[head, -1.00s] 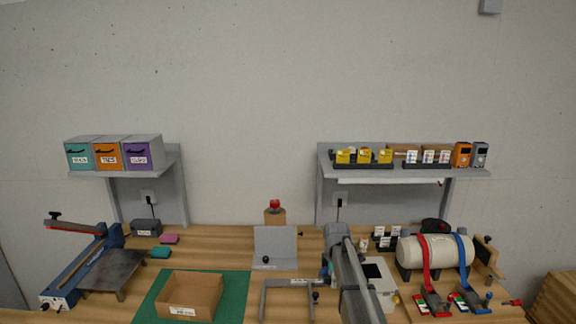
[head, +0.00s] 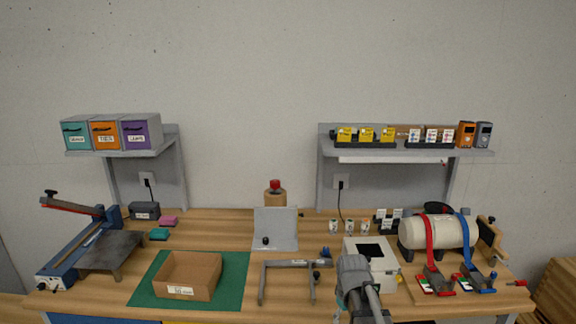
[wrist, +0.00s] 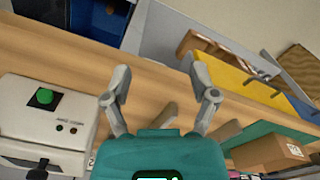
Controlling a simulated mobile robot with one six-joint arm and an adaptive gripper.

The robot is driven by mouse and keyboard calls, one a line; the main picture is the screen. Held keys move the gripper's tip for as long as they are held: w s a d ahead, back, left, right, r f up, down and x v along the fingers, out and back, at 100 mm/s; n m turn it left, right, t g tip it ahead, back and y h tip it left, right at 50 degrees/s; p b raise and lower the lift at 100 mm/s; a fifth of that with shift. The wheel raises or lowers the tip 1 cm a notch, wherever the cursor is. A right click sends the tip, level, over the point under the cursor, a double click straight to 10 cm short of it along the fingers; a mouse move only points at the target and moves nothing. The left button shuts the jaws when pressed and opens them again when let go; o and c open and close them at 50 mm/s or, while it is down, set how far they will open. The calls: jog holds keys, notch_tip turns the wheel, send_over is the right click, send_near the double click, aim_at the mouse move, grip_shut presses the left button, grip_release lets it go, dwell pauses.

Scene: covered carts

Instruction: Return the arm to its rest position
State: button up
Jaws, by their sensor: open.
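In the wrist view my gripper (wrist: 160,78) has its two grey fingers spread wide apart with nothing between them. Its teal body fills the bottom of that view. In the head view my folded grey arm (head: 356,275) shows at the bottom, right of centre, in front of the white device; the fingertips cannot be made out there. The wrist view shows wooden bench top beyond the fingers.
A white device (head: 372,258) with a dark screen stands close behind my arm. A grey bracket frame (head: 290,264) is left of it. A cardboard box (head: 188,276) sits on a green mat (head: 232,280). A cream tank (head: 425,236) with red and blue straps stands right.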

jog(key=s+f+m+b, duration=0.2)
jog(key=s+m, duration=0.3)
jog(key=s, duration=0.3)
jog(key=shift+s+d+f, duration=0.15)
jog(key=shift+f, duration=0.3)
